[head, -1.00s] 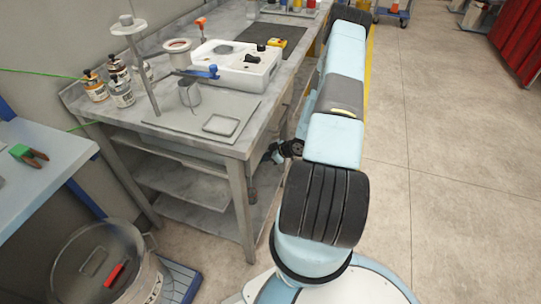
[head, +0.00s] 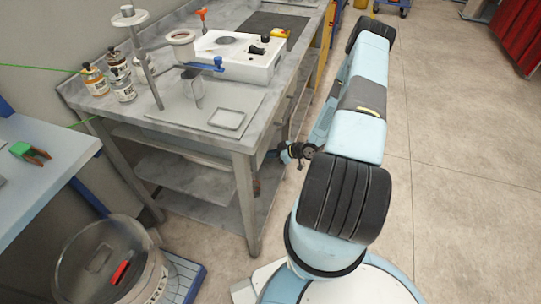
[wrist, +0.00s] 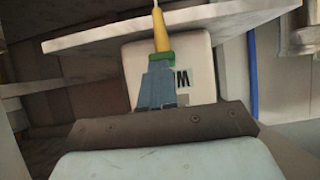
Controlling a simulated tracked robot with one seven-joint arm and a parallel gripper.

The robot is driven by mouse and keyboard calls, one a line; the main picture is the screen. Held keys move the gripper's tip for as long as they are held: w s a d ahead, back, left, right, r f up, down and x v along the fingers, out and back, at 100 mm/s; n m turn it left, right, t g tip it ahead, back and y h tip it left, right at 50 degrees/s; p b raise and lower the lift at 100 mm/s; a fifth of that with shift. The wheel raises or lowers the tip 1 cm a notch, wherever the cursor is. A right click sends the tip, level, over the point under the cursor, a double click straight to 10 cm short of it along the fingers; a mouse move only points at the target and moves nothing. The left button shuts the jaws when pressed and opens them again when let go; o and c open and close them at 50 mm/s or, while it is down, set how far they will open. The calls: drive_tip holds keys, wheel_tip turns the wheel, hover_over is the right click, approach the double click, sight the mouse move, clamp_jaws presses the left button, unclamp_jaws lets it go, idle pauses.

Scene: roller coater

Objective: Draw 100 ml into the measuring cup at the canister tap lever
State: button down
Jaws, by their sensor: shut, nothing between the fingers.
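I cannot tell which body the lever belongs to. My gripper (head: 298,153) is low beside the bench's right side, below the top, well apart from cup and lever. In the wrist view my gripper (wrist: 158,75) appears shut and empty, facing a white panel with dark lettering; neither cup nor lever is recognisable there.
A stand (head: 142,60) rises left of the cup, with several bottles (head: 121,86) further left. A shallow square dish (head: 227,119) lies near the bench's front. The floor (head: 455,180) at right is clear.

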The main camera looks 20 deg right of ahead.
drive_tip(key=shift+r, duration=0.9)
drive_tip(key=s+d+r, duration=0.5)
drive_tip(key=d+r, duration=0.1)
drive_tip(key=r, duration=0.4)
drive_tip(key=shift+s, duration=0.2)
drive_tip(key=shift+a, duration=0.15)
idle(0.4)
